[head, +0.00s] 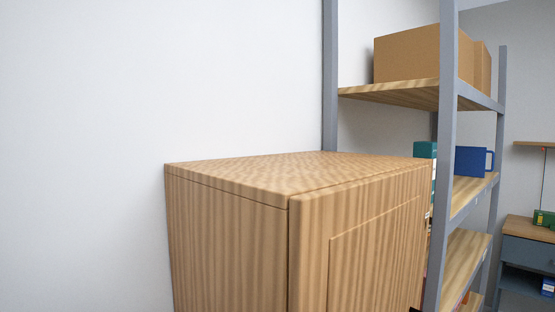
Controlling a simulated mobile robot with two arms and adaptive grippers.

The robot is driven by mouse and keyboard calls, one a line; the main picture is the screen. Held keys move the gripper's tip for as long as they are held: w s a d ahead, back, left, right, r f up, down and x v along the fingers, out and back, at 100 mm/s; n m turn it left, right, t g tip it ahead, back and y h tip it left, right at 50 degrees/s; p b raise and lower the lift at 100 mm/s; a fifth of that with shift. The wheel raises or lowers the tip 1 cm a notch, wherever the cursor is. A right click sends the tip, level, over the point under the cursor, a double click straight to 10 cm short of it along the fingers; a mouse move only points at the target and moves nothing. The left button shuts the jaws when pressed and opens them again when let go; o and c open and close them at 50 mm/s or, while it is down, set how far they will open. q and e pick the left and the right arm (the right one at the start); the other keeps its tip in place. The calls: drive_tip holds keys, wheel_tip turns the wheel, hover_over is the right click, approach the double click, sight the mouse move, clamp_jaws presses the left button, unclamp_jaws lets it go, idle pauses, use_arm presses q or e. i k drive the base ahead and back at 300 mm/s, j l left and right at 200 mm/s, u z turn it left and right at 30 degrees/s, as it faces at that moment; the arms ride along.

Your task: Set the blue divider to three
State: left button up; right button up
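No blue divider that I can make out as such is in the head view. A blue box-like object with a lighter end (474,161) stands on the middle shelf of the rack at the right; I cannot tell what it is. No dial, number or setting shows on it from here. Neither of my grippers is in view.
A wooden cabinet (238,220) stands close in front, its top bare. Behind it is a grey-framed shelf rack (448,100) with a cardboard box (407,55) on top and a teal object (425,150). A dark desk (527,250) stands far right. A bare wall fills the left.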

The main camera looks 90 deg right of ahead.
sight(471, 161)
drive_tip(key=z, duration=4.05)
drive_tip(key=i+l+u, duration=0.15)
drive_tip(key=i+l, duration=0.25)
drive_tip(key=i, duration=0.2)
drive_tip(key=i+l+u, duration=0.15)
drive_tip(key=i+l, duration=0.3)
drive_tip(key=i, duration=0.15)
